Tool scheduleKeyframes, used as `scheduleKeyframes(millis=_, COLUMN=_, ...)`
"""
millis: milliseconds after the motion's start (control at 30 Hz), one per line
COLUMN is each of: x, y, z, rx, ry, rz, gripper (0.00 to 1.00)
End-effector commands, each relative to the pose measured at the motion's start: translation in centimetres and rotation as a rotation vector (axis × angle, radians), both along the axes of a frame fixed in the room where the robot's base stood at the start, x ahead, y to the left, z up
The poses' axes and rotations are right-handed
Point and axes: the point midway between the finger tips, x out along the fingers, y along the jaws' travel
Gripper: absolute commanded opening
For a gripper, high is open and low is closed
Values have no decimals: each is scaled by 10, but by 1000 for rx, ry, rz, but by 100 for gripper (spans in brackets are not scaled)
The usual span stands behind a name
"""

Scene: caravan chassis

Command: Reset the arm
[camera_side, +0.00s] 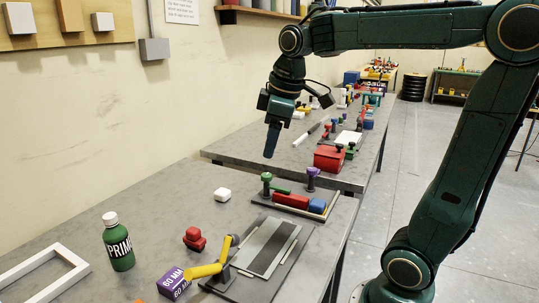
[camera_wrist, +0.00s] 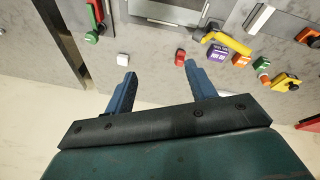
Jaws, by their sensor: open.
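My gripper (camera_side: 271,141) hangs from my dark green arm above the grey workbench in the side view, with its blue fingers pointing down. In the wrist view my gripper (camera_wrist: 161,92) shows two blue fingers spread wide apart with nothing between them. It is open and empty. In the side view it is well clear of the bench top and touches nothing.
The near bench (camera_side: 165,225) holds a green bottle (camera_side: 118,246), a white block (camera_side: 222,194), a red part (camera_side: 195,239), a purple box (camera_side: 173,282), a yellow lever (camera_side: 208,270) and a grey fixture plate (camera_side: 265,247). A second bench behind holds a red box (camera_side: 329,158).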

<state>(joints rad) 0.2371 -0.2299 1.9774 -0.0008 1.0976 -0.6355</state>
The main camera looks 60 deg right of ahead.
Motion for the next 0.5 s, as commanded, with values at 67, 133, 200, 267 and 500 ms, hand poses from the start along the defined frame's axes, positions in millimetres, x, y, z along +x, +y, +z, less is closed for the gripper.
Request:
scheduleKeyframes(millis=67, x=-17, y=13, z=-2, rx=16, ry=-29, rz=-36, gripper=56)
scheduleKeyframes(millis=133, x=-30, y=23, z=-6, rx=32, ry=-54, rz=-73, gripper=56)
scheduleKeyframes(millis=200, x=-44, y=32, z=-10, rx=50, ry=-75, rz=-109, gripper=56)
scheduleKeyframes(millis=267, x=-56, y=40, z=-14, rx=68, ry=-96, rz=-141, gripper=56)
scheduleKeyframes(millis=500, x=-100, y=62, z=-38, rx=146, ry=-167, rz=-261, gripper=56)
